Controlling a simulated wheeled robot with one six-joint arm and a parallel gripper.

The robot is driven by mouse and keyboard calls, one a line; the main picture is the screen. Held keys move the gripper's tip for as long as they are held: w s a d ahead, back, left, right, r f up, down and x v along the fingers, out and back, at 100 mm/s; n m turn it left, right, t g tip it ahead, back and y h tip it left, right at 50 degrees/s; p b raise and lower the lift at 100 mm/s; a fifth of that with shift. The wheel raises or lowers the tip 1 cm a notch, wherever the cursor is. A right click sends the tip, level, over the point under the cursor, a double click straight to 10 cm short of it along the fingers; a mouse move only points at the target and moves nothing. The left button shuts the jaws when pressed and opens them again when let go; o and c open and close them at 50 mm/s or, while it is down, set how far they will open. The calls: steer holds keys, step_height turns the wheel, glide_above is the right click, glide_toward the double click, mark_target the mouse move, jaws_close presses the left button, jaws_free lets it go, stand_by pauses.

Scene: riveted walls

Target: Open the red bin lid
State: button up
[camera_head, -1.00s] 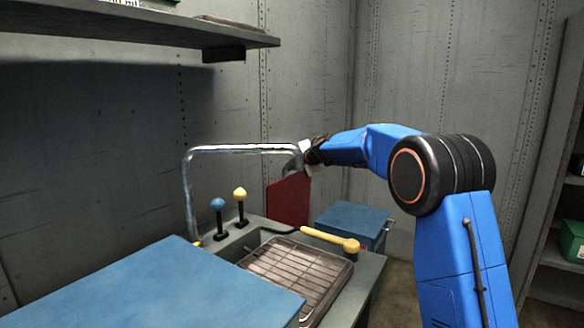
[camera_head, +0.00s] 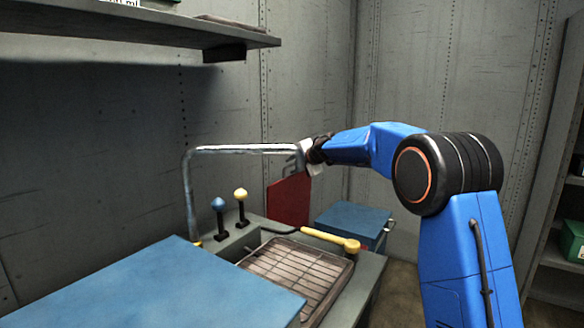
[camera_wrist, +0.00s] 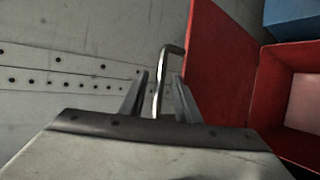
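The red bin's lid (camera_head: 288,200) stands steeply raised behind the sink counter. In the wrist view, the lid (camera_wrist: 222,65) shows as a red panel with a grey metal bar handle (camera_wrist: 164,70) at its left. The red bin (camera_wrist: 272,85) shows open at the right, with its pale inside partly in view. My gripper (camera_head: 298,162) is at the lid's upper edge. In the wrist view, the fingers of my gripper (camera_wrist: 160,92) are apart on either side of the handle, with gaps visible. The bin's body is hidden behind the counter in the head view.
A metal tap (camera_head: 240,149) arches close left of my gripper. Blue and yellow levers (camera_head: 240,205) and a yellow-handled tool (camera_head: 330,238) are on the counter. A blue box (camera_head: 352,222) stands right of the lid. A riveted wall (camera_head: 310,70) is close behind.

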steer(key=v, duration=1.6)
steer(key=shift+s, duration=0.15)
